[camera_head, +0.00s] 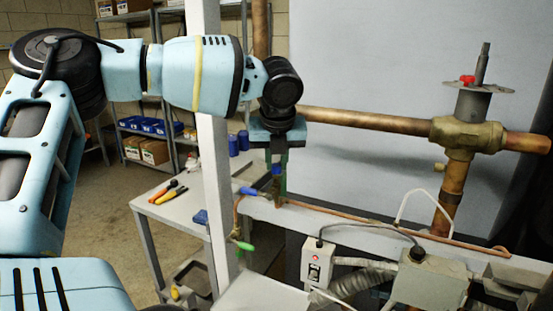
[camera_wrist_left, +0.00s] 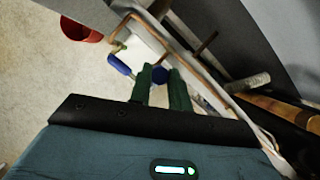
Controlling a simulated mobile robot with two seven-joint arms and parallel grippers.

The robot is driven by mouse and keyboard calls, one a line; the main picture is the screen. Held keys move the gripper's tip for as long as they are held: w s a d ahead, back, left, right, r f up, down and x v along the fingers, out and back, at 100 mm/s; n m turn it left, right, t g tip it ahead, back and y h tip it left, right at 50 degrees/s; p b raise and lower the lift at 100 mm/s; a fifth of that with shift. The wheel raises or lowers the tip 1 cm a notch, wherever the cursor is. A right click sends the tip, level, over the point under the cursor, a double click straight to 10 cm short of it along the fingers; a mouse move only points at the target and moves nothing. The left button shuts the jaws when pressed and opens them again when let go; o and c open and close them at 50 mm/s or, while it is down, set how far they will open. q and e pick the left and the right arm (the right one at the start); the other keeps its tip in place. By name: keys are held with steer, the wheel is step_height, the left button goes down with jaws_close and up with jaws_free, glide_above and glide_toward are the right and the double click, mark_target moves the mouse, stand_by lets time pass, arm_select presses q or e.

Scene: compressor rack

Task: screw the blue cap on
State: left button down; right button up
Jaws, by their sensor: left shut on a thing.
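My left gripper (camera_head: 278,184) points down over the rail beside the pale post. In the left wrist view, its two green fingers (camera_wrist_left: 161,74) are shut on the blue cap (camera_wrist_left: 160,76), a small round blue piece between their tips. In the head view the fingers mostly hide the cap. A brown copper fitting stands at the fingertips there. Whether the cap touches or sits on the fitting cannot be told. My right gripper is not in view.
A blue valve handle (camera_head: 250,191) is close left of the fingers; it also shows in the left wrist view (camera_wrist_left: 119,64). A thin copper pipe (camera_head: 370,228) runs along the rail. A large brass valve (camera_head: 467,134) stands at right. A red bucket (camera_wrist_left: 80,29) is on the floor.

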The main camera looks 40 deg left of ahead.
arm_select(q)
steer(key=shift+f, duration=0.2)
steer(key=c, duration=1.2)
jaws_free()
steer(key=shift+c, duration=0.2)
steer(key=shift+c, duration=0.4)
steer(key=c, duration=0.8)
steer(key=m+h, duration=0.1)
steer(key=m, duration=0.1)
steer(key=m+t, duration=0.1)
steer(key=m, duration=0.2)
steer(key=shift+s+a+h, duration=0.1)
steer(key=shift+h, duration=0.3)
steer(key=m+h, duration=0.1)
steer(key=m, duration=0.2)
steer(key=m+h, duration=0.1)
steer(key=m, duration=0.2)
steer(key=shift+a, duration=0.15)
